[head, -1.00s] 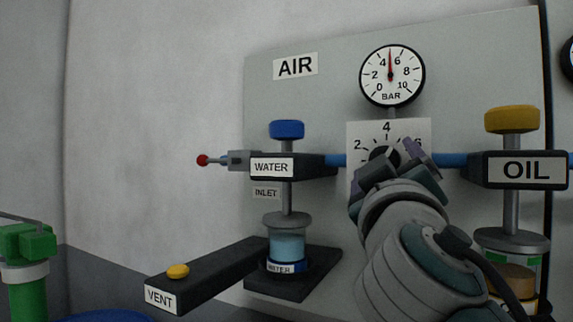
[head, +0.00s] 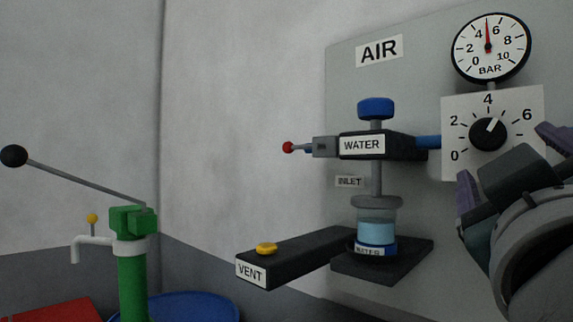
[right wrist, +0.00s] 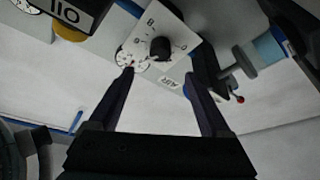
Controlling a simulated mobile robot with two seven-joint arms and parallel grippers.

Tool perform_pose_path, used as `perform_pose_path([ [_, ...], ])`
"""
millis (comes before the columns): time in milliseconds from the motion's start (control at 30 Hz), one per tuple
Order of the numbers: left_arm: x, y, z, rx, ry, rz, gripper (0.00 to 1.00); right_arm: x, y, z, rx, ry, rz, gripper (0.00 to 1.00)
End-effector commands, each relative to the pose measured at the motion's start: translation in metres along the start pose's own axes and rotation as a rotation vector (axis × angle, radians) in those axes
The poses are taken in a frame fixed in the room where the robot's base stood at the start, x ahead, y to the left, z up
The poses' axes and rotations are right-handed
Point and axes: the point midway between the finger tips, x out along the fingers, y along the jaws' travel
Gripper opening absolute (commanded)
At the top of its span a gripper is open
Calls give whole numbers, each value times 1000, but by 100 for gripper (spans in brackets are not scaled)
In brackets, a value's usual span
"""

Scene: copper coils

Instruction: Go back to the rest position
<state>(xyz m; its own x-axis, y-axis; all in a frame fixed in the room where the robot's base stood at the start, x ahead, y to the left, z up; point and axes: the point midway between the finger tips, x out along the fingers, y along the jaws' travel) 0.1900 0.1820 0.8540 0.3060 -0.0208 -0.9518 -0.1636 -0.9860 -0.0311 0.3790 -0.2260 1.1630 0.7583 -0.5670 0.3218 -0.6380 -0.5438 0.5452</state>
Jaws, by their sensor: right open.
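My right gripper (head: 510,163) is open and empty at the right edge of the head view, below and to the right of the black knob (head: 488,134). It is apart from the knob, whose white mark points between 4 and 6. In the right wrist view the two fingers (right wrist: 159,78) stand apart with nothing between them, and the knob (right wrist: 161,48) shows beyond them. The gauge (head: 490,47) above has its needle between 4 and 6. My left gripper is not in view.
The grey panel (head: 395,85) carries the WATER valve with its blue handwheel (head: 376,107) and a glass bowl (head: 377,230). The VENT bar (head: 300,256) juts out at lower middle. A green hand pump (head: 133,280) with a long lever and a blue drum (head: 195,307) stand at left.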

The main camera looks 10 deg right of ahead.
Motion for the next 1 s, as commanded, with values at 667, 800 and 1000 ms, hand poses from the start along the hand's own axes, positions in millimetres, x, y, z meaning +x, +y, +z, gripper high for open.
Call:
perform_pose_path([
  [667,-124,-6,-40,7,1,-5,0,-70,7,99,76,-758,-573,82],
  [800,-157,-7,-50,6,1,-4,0,-132,15,104,59,-978,-849,82],
  [1000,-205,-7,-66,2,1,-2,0,-201,48,72,23,-1168,-1193,82],
])
